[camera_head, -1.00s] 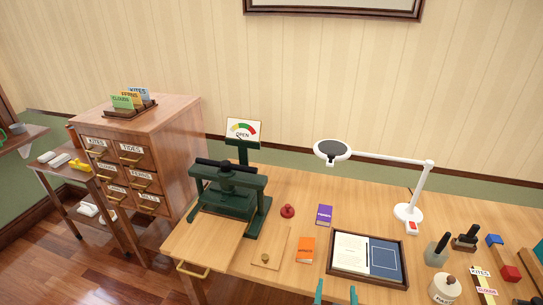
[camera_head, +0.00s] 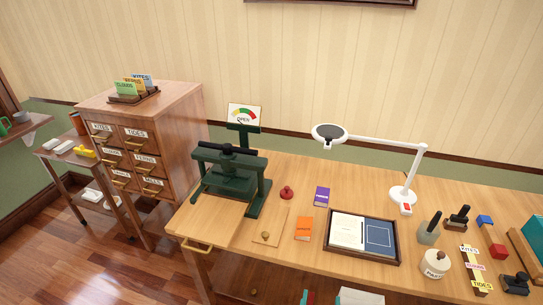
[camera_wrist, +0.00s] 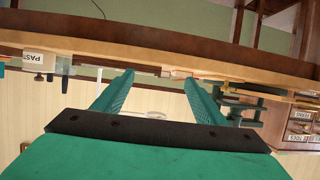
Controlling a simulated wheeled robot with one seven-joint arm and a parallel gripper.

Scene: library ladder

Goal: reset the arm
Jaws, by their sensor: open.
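My gripper (camera_wrist: 160,80) shows in the wrist view as two teal fingers spread apart, with nothing between them. The wrist picture is upside down, with the table's front edge (camera_wrist: 140,50) crossing beyond the fingertips. In the head view, a small teal piece (camera_head: 307,298) shows at the bottom edge in front of the table; I cannot tell whether it is a finger. The rest of my arm is hidden there.
The table (camera_head: 285,258) holds a green press (camera_head: 230,182), a framed tray (camera_head: 398,254), a white lamp (camera_head: 402,196), a paste jar (camera_head: 435,264), stamps and small books. A drawer cabinet (camera_head: 160,110) stands left. Floor (camera_head: 100,270) is open at lower left.

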